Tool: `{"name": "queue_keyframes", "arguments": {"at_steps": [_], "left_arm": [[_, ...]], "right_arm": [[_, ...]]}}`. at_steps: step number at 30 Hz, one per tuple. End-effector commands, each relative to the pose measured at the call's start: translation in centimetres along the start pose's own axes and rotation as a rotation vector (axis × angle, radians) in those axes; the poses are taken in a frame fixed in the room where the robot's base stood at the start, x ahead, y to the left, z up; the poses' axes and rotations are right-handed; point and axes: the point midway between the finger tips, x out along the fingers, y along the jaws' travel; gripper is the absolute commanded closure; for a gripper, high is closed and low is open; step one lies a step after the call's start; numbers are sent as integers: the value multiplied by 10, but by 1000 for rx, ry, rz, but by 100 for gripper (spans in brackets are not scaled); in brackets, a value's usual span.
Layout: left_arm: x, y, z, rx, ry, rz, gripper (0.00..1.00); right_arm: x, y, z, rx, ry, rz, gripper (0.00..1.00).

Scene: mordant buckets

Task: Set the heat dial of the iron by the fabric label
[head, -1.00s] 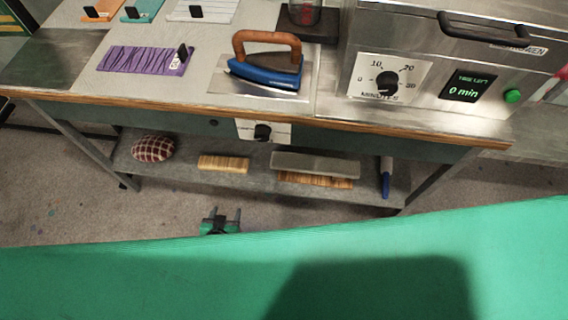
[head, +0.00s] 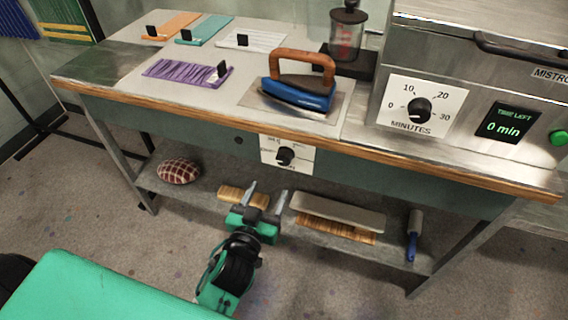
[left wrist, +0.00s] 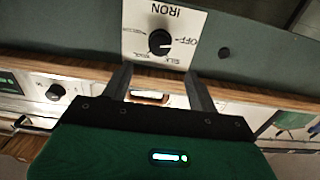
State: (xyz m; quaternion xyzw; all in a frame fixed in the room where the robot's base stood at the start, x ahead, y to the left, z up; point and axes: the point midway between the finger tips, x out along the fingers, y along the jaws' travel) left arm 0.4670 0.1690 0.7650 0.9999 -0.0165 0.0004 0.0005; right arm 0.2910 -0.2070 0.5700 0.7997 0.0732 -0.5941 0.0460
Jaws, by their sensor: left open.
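The iron (head: 297,92), blue with a brown handle, rests on a metal plate on the table. Its heat dial (head: 285,156), a black knob on a white plate, is on the table's front face. In the left wrist view the dial (left wrist: 160,42) plate reads IRON, OFF and SILK; other marks are too small to read surely. A purple fabric (head: 184,72) with a black clip and a small tag lies left of the iron; the tag's print is unreadable. My left gripper (head: 265,193) is open and empty, below and in front of the dial, apart from it. My right gripper is out of view.
A steel box with a minutes dial (head: 419,110) and a screen reading 0 min (head: 503,124) stands at the right. Orange, teal and white fabrics lie at the back. The lower shelf holds a checked cushion (head: 179,171), brushes and a blue-handled tool (head: 412,236).

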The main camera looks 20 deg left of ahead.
Motion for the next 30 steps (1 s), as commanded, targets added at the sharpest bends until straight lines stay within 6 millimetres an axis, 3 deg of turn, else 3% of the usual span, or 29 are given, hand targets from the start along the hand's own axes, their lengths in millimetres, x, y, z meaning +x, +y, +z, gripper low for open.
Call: {"name": "queue_keyframes", "arguments": {"at_steps": [18,30], "left_arm": [[90,0,0,1,0,1,40],[109,0,1,1,-2,1,40]], "right_arm": [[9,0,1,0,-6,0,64],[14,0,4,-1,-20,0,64]]}}
